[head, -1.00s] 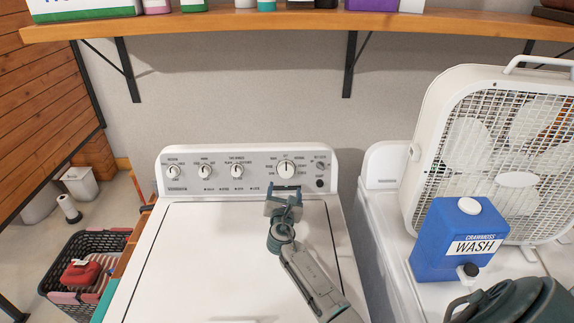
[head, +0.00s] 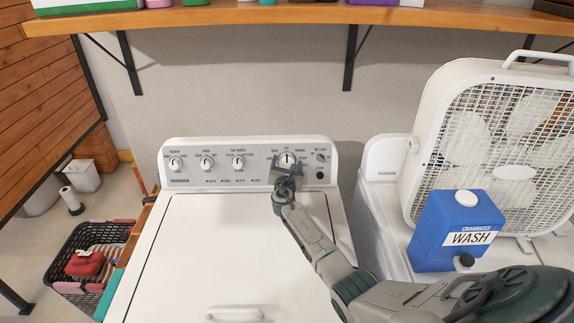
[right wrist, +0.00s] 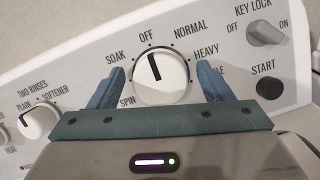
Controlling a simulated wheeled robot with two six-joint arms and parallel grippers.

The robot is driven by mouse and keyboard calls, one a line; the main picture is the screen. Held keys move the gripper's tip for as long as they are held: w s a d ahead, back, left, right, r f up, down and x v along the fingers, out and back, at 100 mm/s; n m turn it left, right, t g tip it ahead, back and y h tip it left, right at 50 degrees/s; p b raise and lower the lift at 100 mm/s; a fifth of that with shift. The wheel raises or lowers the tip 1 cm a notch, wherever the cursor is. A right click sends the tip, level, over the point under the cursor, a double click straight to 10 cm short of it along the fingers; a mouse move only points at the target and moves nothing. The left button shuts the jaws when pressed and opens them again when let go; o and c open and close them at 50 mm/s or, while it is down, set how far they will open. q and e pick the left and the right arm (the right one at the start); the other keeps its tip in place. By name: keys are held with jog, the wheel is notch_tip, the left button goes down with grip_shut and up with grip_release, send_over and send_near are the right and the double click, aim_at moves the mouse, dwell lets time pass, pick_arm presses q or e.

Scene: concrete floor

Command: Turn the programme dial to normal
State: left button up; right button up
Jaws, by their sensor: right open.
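The programme dial (head: 286,158) is the large white knob at the right of the washer's control panel (head: 220,150). In the right wrist view the dial (right wrist: 168,75) fills the middle, its black pointer line toward OFF. NORMAL is printed to the right of OFF, then HEAVY; SOAK and SPIN are on the left. My right gripper (head: 285,173) is at the panel, just in front of the dial. In the right wrist view its blue fingers (right wrist: 160,85) are open, one on each side of the dial, with gaps visible. My left gripper is not in view.
Smaller knobs (head: 239,162) sit left on the panel; the key lock knob (right wrist: 267,32) and START button (right wrist: 270,88) are close on the right. A blue wash jug (head: 440,230) and white fan (head: 490,150) stand to the right. A wooden shelf (head: 240,17) hangs above.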

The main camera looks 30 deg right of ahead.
jog(key=c, duration=1)
jog(key=shift+f, duration=0.1)
jog(key=m+b, duration=0.1)
jog(key=m, duration=0.1)
jog(key=m+g+h+b, duration=0.1)
jog(key=m+b, duration=0.1)
jog(key=shift+f+m+g, duration=0.1)
jog(key=shift+m+g, duration=0.2)
jog(key=shift+m, duration=0.1)
jog(key=shift+m+g+b, duration=0.7)
jog(key=shift+m+b, duration=0.45)
jog(key=shift+m, duration=1.05)
jog(key=shift+h, duration=0.3)
jog(key=o, duration=1)
